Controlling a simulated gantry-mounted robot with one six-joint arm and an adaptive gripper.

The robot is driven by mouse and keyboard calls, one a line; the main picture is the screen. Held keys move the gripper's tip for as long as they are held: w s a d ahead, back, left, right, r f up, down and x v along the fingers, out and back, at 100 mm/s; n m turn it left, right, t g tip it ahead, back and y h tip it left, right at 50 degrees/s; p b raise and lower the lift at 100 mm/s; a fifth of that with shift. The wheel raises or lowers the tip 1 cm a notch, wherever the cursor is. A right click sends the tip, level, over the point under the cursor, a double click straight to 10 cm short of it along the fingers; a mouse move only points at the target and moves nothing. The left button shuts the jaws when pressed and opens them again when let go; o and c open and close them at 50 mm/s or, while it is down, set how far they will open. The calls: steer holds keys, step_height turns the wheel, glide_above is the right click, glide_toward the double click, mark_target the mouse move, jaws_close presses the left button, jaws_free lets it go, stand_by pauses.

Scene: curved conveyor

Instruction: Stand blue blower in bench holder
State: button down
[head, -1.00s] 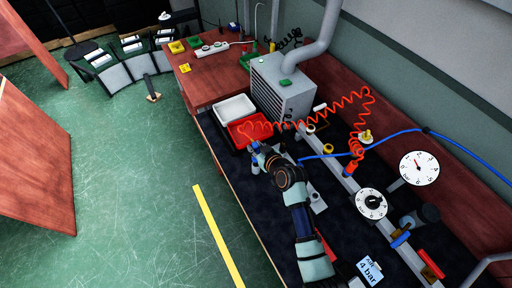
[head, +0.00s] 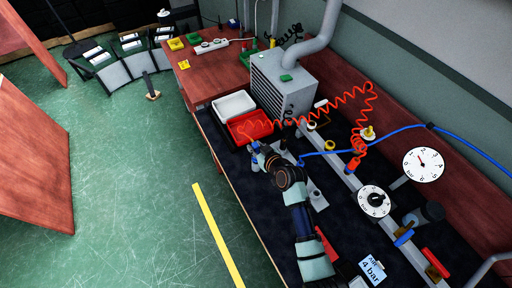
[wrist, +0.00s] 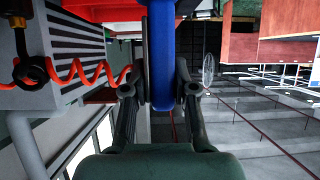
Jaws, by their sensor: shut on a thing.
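The blue blower (wrist: 163,65) is between the two fingers of my gripper (wrist: 162,92) in the wrist view, and the gripper is shut on it. Its long side runs along the fingers there. In the head view my gripper (head: 256,149) is beside the near edge of the red tray, with a small blue part showing at it. A light grey piece with a dark round spot (head: 316,195) lies on the dark bench top right of my arm; I cannot tell whether it is the bench holder.
A red coiled hose (head: 325,101) arcs over the bench near my gripper. The red tray (head: 267,127), white tray (head: 233,104) and grey vented box (head: 283,85) stand beyond it. A blue hose (head: 395,134) and dials (head: 374,201) lie to the right.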

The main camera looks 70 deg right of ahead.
steer(key=shift+f+b, duration=0.75)
steer(key=shift+f, duration=0.15)
steer(key=c, duration=0.8)
jaws_free()
steer(key=shift+c, duration=0.2)
steer(key=v, duration=1.2)
steer(key=shift+r, duration=0.15)
